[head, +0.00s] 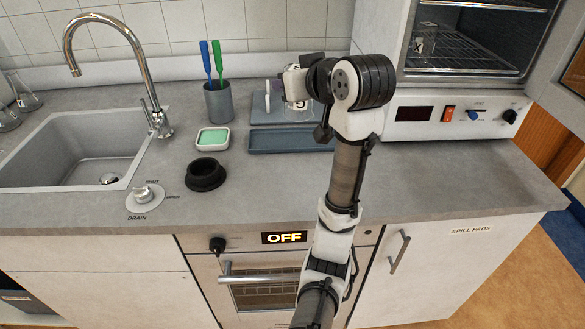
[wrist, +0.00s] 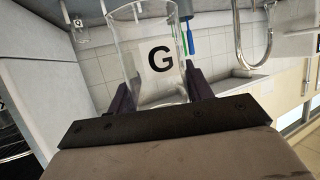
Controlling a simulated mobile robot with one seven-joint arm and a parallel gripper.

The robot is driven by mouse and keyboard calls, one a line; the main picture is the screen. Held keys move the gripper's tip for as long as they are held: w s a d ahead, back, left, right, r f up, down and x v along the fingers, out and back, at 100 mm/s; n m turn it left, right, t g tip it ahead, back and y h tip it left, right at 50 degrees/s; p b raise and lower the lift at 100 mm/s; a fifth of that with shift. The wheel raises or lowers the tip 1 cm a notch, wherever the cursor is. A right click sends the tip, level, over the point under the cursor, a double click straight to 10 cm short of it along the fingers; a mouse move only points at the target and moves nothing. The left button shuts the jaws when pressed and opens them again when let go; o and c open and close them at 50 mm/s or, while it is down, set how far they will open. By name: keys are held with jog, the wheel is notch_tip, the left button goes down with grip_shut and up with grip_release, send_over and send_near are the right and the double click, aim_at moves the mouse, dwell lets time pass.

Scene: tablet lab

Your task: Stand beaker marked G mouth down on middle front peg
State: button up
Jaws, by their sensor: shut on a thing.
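The clear glass beaker marked G (wrist: 150,62) is between the two dark fingers of my gripper (wrist: 158,88) in the wrist view, its black G on a white patch facing the camera. In the head view the beaker (head: 303,112) shows partly below my gripper (head: 297,92), above or in front of the blue-grey peg board (head: 262,108). A pale peg (head: 268,88) stands at the board's left. The middle front peg is hidden or too small to make out.
A blue-grey tray (head: 275,141) lies in front of the board. A grey cup (head: 218,103) with blue and green brushes, a green sponge dish (head: 212,139) and a black ring (head: 205,175) stand to the left. The sink (head: 70,130) is farther left; an oven (head: 450,115) is right.

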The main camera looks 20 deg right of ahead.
notch_tip(320, 180, down, 19)
jog(key=shift+s+f+p, duration=0.1)
jog(key=shift+s+p, duration=0.05)
jog(key=shift+p, duration=0.55)
jog(key=shift+f, duration=0.15)
jog(key=o, duration=1.1)
jog(key=shift+c, duration=0.2)
